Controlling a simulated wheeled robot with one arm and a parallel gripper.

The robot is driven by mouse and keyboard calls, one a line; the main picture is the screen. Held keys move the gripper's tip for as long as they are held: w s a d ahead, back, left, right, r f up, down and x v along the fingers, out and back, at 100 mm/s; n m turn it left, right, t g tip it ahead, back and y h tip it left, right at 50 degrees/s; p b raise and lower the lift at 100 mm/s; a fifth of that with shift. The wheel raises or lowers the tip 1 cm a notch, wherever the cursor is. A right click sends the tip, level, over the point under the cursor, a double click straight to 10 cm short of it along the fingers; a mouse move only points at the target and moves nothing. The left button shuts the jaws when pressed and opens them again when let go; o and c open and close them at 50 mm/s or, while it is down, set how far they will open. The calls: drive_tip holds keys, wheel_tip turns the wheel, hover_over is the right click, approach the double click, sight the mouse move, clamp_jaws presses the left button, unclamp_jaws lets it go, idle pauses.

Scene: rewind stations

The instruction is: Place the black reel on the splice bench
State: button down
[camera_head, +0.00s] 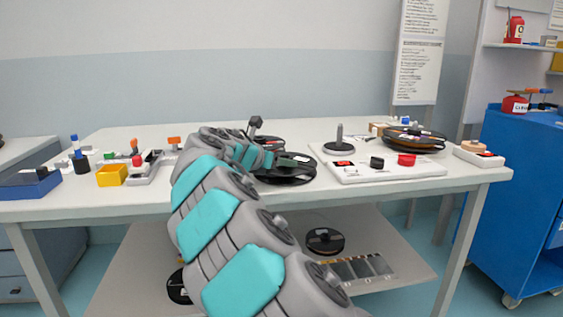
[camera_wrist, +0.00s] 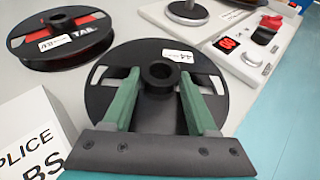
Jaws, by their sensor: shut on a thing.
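The black reel (camera_head: 289,171) is at the front middle of the white-topped bench (camera_head: 120,196) in the head view. In the wrist view the black reel (camera_wrist: 222,98) fills the middle, flat, with a small white label and a raised hub. My gripper (camera_wrist: 160,84) has its green fingers shut on the hub, one on each side. In the head view my gripper (camera_head: 262,160) is partly hidden by the arm. I cannot tell whether the reel touches the bench top. No sign in view names this bench clearly.
A second reel with red inside (camera_wrist: 62,40) lies close behind the held one. A white box reading "PLICE" (camera_wrist: 28,140) is near left. A white station with a post (camera_head: 345,172) is to the right, with another reel (camera_head: 414,137) behind. A yellow bin (camera_head: 112,175) stands left.

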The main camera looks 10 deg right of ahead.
drive_tip(key=shift+f, duration=0.1)
drive_tip(key=shift+c, duration=0.9)
unclamp_jaws()
drive_tip(key=shift+s+a+r, duration=0.15)
drive_tip(key=shift+a+r, duration=0.05)
drive_tip(key=shift+r, duration=0.05)
drive_tip(key=v, duration=1.1)
drive_tip(key=shift+s+a+r, duration=0.15)
drive_tip(key=shift+s, duration=0.05)
